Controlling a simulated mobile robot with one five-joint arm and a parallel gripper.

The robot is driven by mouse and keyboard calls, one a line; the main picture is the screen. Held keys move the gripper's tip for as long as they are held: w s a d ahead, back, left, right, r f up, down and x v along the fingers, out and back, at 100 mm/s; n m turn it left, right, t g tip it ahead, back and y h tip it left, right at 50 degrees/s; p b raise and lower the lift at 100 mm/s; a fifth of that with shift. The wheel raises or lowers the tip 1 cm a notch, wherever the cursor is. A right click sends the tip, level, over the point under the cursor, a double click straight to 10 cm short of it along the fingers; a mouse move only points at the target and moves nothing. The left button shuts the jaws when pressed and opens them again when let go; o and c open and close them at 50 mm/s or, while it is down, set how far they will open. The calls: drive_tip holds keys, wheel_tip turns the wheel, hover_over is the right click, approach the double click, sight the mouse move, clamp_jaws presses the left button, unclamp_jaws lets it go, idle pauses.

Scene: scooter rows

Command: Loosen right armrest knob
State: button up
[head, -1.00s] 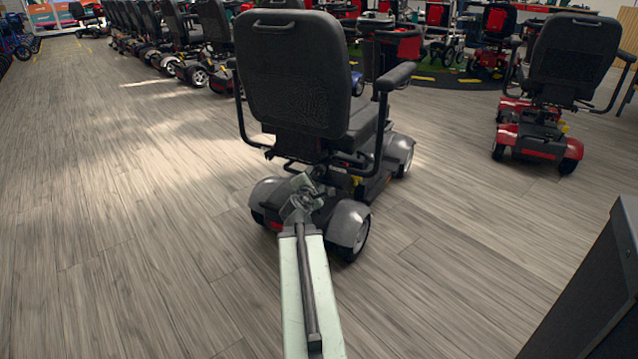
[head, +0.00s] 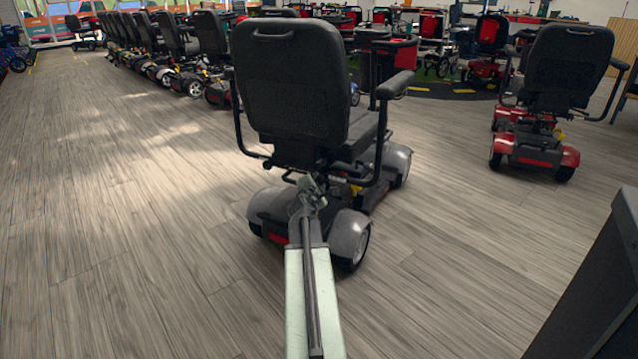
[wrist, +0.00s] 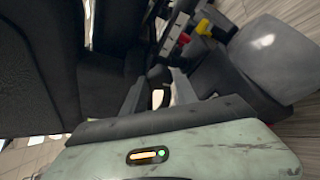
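A grey scooter with a black seat (head: 290,85) stands ahead of me, its back towards me. Its right armrest (head: 395,84) is a black pad on a bent tube (head: 380,140) running down behind the seat. My gripper (head: 310,184) is just behind the scooter, below the seat back, over the rear cover. In the wrist view my gripper (wrist: 159,80) has its two grey fingers apart, pointing under the seat. A small dark rounded part (wrist: 158,74), possibly the knob, shows at the fingertips. I cannot tell whether they touch it. The knob is not distinct in the head view.
The grey rear fender and wheel (head: 350,238) are close on the right of my arm. A red scooter (head: 535,150) stands further right, a dark panel (head: 590,290) at near right. A scooter row (head: 165,45) is behind left. The left floor is clear.

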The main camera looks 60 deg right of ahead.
drive_tip(key=shift+s+d, duration=0.1)
drive_tip(key=shift+d, duration=0.15)
clamp_jaws()
drive_tip(key=shift+a, duration=0.2)
drive_tip(key=shift+p, duration=0.35)
drive_tip(key=n+g+p, duration=0.2)
drive_tip(key=n, duration=0.1)
drive_tip(key=shift+w+a+r, duration=0.1)
drive_tip(key=shift+w+r, duration=0.1)
drive_tip(key=shift+w, duration=0.1)
drive_tip(key=n+g, duration=0.1)
drive_tip(key=n+g+p, duration=0.1)
drive_tip(key=n, duration=0.1)
drive_tip(key=n+g, duration=0.1)
drive_tip(key=shift+w+f+n+y, duration=0.1)
drive_tip(key=shift+w+n+y, duration=0.15)
drive_tip(key=shift+n+y, duration=0.05)
drive_tip(key=n+g, duration=0.1)
drive_tip(key=n+g+b, duration=0.1)
drive_tip(key=n+g, duration=0.1)
drive_tip(key=n, duration=0.1)
drive_tip(key=shift+w+f+b, duration=0.2)
drive_tip(key=shift+w+b, duration=0.05)
drive_tip(key=shift+b, duration=0.1)
drive_tip(key=shift+f+n+g+h+b, duration=0.1)
drive_tip(key=shift+n+g+h+b, duration=0.4)
drive_tip(key=shift+n+g+b, duration=0.5)
drive_tip(key=shift+n+b, duration=0.35)
drive_tip(key=shift+n, duration=0.55)
drive_tip(key=shift+h, duration=0.3)
